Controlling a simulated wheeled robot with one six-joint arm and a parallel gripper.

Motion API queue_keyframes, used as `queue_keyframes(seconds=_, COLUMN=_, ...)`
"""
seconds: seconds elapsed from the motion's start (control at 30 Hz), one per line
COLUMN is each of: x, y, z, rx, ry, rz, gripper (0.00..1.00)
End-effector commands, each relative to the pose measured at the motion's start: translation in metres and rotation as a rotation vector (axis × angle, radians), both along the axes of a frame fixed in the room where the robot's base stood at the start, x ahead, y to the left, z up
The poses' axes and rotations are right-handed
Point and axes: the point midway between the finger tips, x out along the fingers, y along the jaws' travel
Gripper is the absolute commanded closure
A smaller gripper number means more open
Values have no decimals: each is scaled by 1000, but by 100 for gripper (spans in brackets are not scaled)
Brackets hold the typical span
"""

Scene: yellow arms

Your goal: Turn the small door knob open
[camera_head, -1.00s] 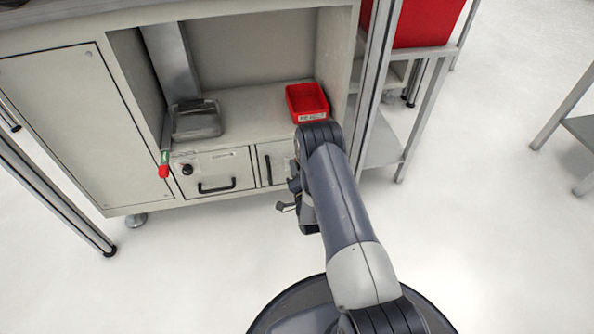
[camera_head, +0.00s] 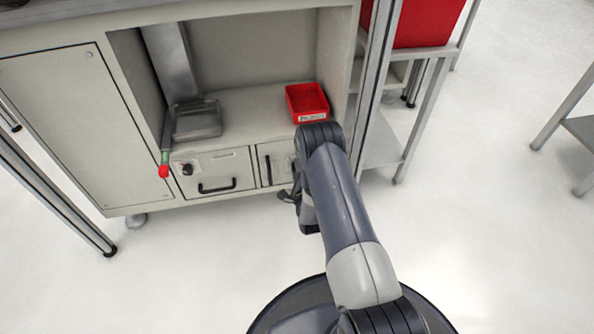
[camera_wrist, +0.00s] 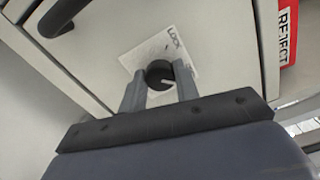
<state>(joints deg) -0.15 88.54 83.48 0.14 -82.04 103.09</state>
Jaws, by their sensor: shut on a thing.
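The small round dark knob (camera_wrist: 160,73) shows in the wrist view on a pale door front, over a white label (camera_wrist: 172,50) with the word LOCK. A light mark line crosses the knob's face. My gripper (camera_wrist: 160,84) has one finger on each side of the knob and is shut on it. The small door (camera_head: 275,160) shows in the head view, right of a wider drawer, and its front looks closed. My arm hides the knob and the gripper's fingertips in the head view. A dark handle (camera_wrist: 62,17) is at the wrist view's upper left.
A red bin (camera_head: 308,101) stands on the shelf above the small door; its REJECT label (camera_wrist: 286,35) shows in the wrist view. The wider drawer (camera_head: 212,175) has a black handle and its own dark knob (camera_head: 187,169). A metal frame rises at the right. The floor in front is clear.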

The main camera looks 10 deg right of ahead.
Motion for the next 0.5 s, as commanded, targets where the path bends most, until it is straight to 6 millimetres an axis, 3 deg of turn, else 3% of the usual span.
queue_keyframes(seconds=0.5, x=0, y=-1, z=-1, rx=50, ry=2, rz=-1, gripper=93)
